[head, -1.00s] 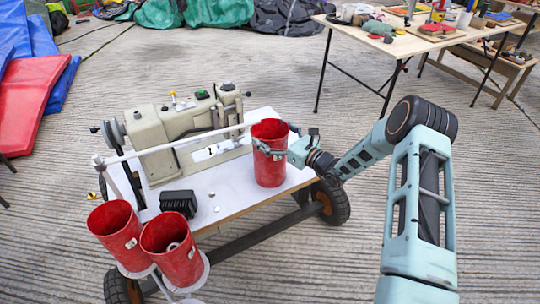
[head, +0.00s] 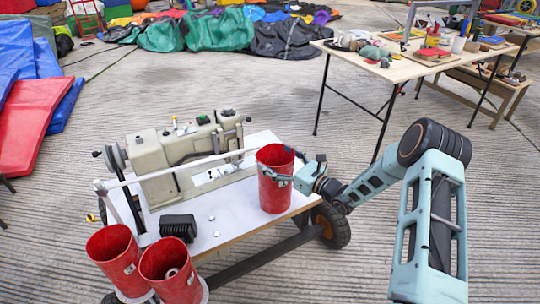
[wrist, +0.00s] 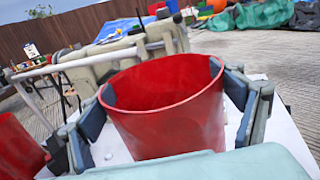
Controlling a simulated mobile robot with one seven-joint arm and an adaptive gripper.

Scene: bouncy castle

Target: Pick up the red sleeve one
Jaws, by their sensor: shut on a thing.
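A red sleeve (head: 275,186), an open-topped cylinder, stands upright at the right end of a white sewing table (head: 225,228). My gripper (head: 287,170) is shut on this sleeve, with its fingers around the upper part from the right. In the wrist view the sleeve (wrist: 175,110) fills the middle, with dark finger pads of my gripper (wrist: 160,85) against both sides. Its base appears to be on or very close to the table top; I cannot tell which. Two more red sleeves (head: 112,255) (head: 170,270) stand in holders at the table's front left.
A beige sewing machine (head: 165,160) stands behind the held sleeve, with a white rail (head: 160,172) running in front. A black block (head: 178,228) lies on the table. A wooden work table (head: 400,55) with tools is at the back right. Open floor lies between.

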